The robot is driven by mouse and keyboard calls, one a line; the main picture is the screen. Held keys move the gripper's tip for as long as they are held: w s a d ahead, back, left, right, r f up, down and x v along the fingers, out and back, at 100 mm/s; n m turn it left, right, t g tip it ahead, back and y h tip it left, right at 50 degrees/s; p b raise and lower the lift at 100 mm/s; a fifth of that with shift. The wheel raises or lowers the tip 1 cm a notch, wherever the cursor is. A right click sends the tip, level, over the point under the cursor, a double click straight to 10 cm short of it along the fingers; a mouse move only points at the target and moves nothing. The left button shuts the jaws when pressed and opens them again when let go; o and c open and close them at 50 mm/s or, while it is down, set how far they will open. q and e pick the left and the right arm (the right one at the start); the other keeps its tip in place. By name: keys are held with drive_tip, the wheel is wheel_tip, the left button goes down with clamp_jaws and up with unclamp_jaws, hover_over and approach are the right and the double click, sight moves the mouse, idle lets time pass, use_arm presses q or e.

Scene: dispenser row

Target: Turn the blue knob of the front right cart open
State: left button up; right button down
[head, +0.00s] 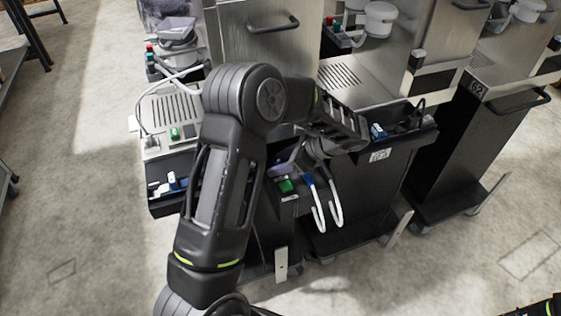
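My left arm comes up from the bottom and bends over the middle of the cart row. Its gripper (300,158) points down and left at the front of the carts, near a green part. My own arm partly hides it, so its finger opening cannot be told. A blue part (309,180) sits just right of and below the gripper, above two white curved tubes (328,205). Another blue piece (378,131) shows in the front bin of the cart right of my arm (375,180). I cannot tell which is the blue knob, or its angle.
A green part (287,186) lies beside the gripper. A left cart tray (180,115) has a green switch and a bin below. A dark cart marked 62 (475,130) stands at right. Metal cabinets rise behind. The concrete floor (90,200) is clear at left.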

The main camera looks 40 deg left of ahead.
use_arm(q)
clamp_jaws()
idle(0.3)
drive_tip(key=shift+w+r+n+g, duration=0.1)
drive_tip(key=shift+n+g, duration=0.3)
drive_tip(key=shift+n, duration=0.2)
drive_tip(key=n+p, duration=0.1)
drive_tip(key=p, duration=0.1)
drive_tip(key=g+h+p, duration=0.1)
drive_tip(key=shift+r+n+p, duration=0.35)
drive_tip(key=shift+n+p, duration=0.05)
drive_tip(key=shift+w+f+n+g+p, duration=0.1)
drive_tip(key=shift+f+n+g+p, duration=0.05)
drive_tip(key=shift+n+g+p, duration=0.3)
drive_tip(key=shift+f, duration=0.25)
